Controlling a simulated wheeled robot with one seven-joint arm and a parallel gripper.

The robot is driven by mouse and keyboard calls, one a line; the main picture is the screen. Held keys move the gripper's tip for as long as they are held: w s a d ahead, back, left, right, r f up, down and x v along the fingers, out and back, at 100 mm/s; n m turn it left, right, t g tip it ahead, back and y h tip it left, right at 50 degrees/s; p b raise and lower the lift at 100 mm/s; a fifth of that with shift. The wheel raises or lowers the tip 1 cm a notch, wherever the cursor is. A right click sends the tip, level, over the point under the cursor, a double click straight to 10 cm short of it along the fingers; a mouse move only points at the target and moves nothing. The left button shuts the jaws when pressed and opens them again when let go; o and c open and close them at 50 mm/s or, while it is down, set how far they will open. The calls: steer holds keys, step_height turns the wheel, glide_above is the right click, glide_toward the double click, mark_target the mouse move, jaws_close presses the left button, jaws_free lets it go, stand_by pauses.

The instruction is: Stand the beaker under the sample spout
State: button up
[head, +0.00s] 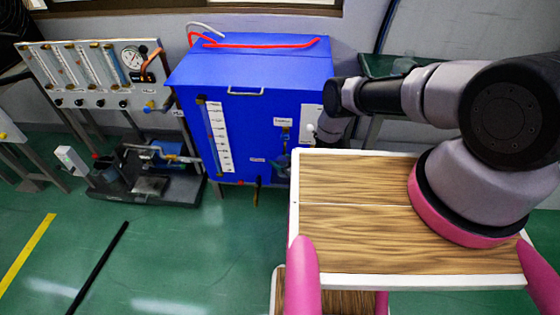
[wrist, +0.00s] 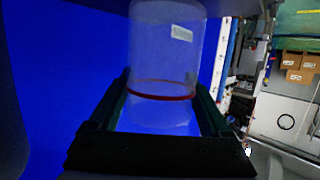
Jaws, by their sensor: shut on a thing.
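A clear beaker (wrist: 165,50) with a red ring and a small white label fills the middle of the wrist view. My gripper (wrist: 163,85) is shut on it, with one dark finger on each side. Behind it is the flat blue face of the cabinet. In the head view, the blue cabinet (head: 250,95) stands at the back. A small fitting (head: 285,136) sits under a label on its right front, and another outlet (head: 257,192) hangs at its lower front. I cannot tell which is the sample spout. My arm reaches to the cabinet's right front, where beaker and gripper are too small to make out clearly.
A white gauge panel (head: 95,68) and a low black apparatus (head: 150,172) stand left of the cabinet. A grey-green bench (head: 380,66) is at the right. The wrist view shows brown boxes (wrist: 300,65) at the right. Green floor at the front left is mostly clear.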

steer(key=o, duration=1.3)
steer(key=shift+f, duration=0.1)
steer(key=shift+c, duration=0.2)
steer(key=v, duration=1.2)
